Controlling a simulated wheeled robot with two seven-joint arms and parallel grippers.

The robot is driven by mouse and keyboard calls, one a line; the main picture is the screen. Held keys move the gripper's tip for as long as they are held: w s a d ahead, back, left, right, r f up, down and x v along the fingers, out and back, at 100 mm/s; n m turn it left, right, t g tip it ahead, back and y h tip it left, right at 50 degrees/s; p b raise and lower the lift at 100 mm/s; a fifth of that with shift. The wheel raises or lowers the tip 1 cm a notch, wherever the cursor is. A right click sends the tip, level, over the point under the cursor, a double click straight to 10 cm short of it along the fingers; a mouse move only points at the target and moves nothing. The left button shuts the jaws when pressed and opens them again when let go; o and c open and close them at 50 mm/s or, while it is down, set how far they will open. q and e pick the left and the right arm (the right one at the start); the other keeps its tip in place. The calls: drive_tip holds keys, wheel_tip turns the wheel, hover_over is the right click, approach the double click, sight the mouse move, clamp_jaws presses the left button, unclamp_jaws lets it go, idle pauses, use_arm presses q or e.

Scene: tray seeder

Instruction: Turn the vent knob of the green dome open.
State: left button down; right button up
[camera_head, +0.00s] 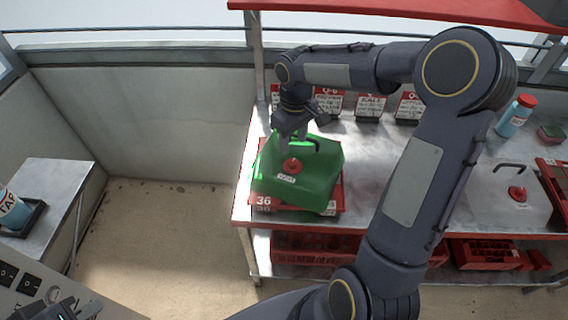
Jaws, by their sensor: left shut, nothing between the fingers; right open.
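The green dome (318,190) is see-through and sits over a red tray (262,206) marked 36 at the left end of the bench. Its red vent knob (292,166) is on top, toward the front, with a dark handle (314,143) behind it. My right gripper (291,138) is open and points down just behind the knob, beside the handle. I cannot tell whether it touches the dome. My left gripper (90,309) is shut and empty at the lower left, far from the dome, and partly cut off by the frame.
The metal bench (375,152) is clear right of the dome. A second dark handle and red knob (517,193) are farther right, near a blue bottle (515,116). Signs stand along the back. Red crates (310,246) are below. A side table (62,190) stands left.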

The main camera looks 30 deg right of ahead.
sight(292, 161)
wheel_tip(292, 161, down, 8)
drive_tip(key=shift+w+f, duration=0.1)
drive_tip(key=shift+f, duration=0.05)
idle(0.3)
drive_tip(key=c, duration=1)
